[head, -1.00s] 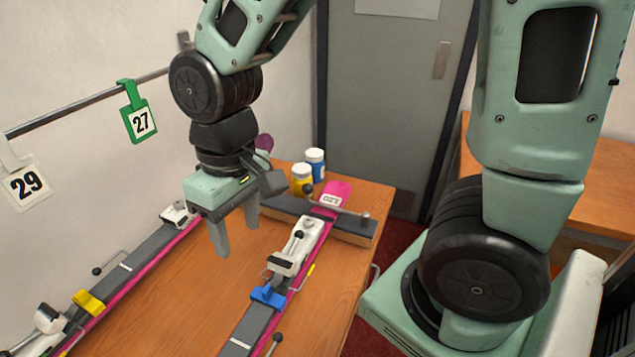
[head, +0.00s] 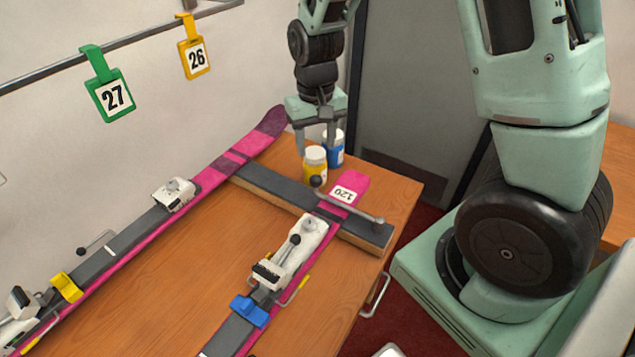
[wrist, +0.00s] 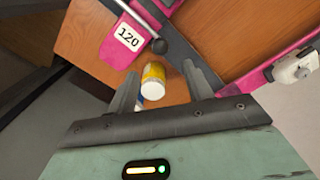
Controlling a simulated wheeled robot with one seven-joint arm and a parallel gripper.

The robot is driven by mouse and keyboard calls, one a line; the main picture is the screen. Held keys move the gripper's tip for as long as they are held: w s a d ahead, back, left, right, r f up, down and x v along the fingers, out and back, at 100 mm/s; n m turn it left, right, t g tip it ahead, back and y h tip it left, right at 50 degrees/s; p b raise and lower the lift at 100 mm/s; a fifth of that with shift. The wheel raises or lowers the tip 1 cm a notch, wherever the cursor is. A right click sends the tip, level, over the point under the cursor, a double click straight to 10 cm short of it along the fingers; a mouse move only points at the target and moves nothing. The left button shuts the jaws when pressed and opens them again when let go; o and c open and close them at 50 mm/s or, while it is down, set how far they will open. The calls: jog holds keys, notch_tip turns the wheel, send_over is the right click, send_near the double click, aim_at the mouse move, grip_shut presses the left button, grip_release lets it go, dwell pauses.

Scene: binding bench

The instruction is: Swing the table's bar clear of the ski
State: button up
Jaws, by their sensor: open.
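The bar (head: 349,203) is a thin metal rod with a dark ball knob (head: 316,181) at its left end. It lies across the pink ski marked 120 (head: 343,194), over the dark-topped support. The wrist view shows the bar (wrist: 138,22) and its knob (wrist: 158,46) beyond my fingertips. My gripper (head: 318,138) is open and empty, pointing down at the table's far end. It is above and behind the knob, over the jars, and apart from the bar.
A yellow jar (head: 315,167) and a blue jar (head: 334,150), both white-lidded, stand close under my fingers, beside the knob. A second pink ski (head: 215,175) runs along the left. The dark-topped support (head: 275,190) crosses the table (head: 190,265). Number tags hang on the wall rail.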

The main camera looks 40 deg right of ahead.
aim_at(316, 179)
notch_tip(316, 179, down, 14)
jog(key=shift+r+p, duration=0.25)
jog(key=shift+p, duration=0.45)
grip_shut()
